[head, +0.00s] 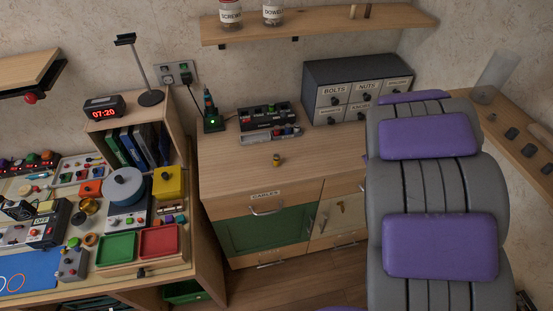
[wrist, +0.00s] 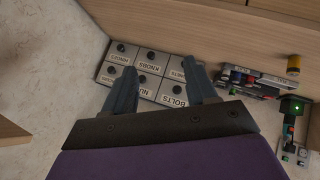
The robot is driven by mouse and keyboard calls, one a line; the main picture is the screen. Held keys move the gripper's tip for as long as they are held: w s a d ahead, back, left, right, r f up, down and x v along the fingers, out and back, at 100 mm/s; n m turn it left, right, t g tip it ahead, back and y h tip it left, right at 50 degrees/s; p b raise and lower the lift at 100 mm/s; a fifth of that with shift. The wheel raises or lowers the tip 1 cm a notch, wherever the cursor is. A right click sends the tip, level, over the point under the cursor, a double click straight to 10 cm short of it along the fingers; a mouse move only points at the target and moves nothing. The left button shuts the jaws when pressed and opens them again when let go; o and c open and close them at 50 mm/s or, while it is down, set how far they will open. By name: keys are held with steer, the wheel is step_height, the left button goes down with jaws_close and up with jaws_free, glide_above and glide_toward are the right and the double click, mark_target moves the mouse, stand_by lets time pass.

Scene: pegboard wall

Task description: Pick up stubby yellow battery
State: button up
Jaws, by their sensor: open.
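The stubby yellow battery (head: 276,160) stands on the wooden cabinet top, in front of the dark battery tray. In the wrist view it shows as a small yellow-orange cylinder (wrist: 293,65) at the right, near the tray. My gripper (wrist: 168,82) is open, with its two dark fingers apart and nothing between them. The labelled drawer unit shows behind the fingers. The battery is well to the right of the fingers in the wrist view and is not touched. In the head view my purple and grey arm fills the right side and hides the gripper.
A dark drawer unit (head: 352,90) stands at the back of the cabinet top (head: 225,172). A dark tray of small parts (head: 268,118) and a device with a green light (head: 213,118) stand left of it. A wall shelf (head: 330,25) hangs above. Bare wood surrounds the battery.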

steer(key=w+a+f+n+t+y, duration=0.1)
steer(key=w+a+f+n+y, duration=0.3)
steer(key=a+f, duration=0.3)
steer(key=n+g+y+p, duration=0.1)
steer(key=y, duration=0.7)
glide_toward(276, 160)
steer(key=w+a+f+b, duration=0.2)
steer(key=w+a+f, duration=0.1)
steer(key=shift+w+f, duration=0.2)
steer(key=shift+f, duration=0.05)
steer(key=shift+b+x, duration=1.05)
steer(key=shift+x, duration=1.9)
steer(key=shift+w+d+r, duration=0.1)
steer(key=shift+w+d, duration=0.05)
steer(key=shift+w, duration=0.05)
steer(key=shift+c, duration=0.5)
jaws_close()
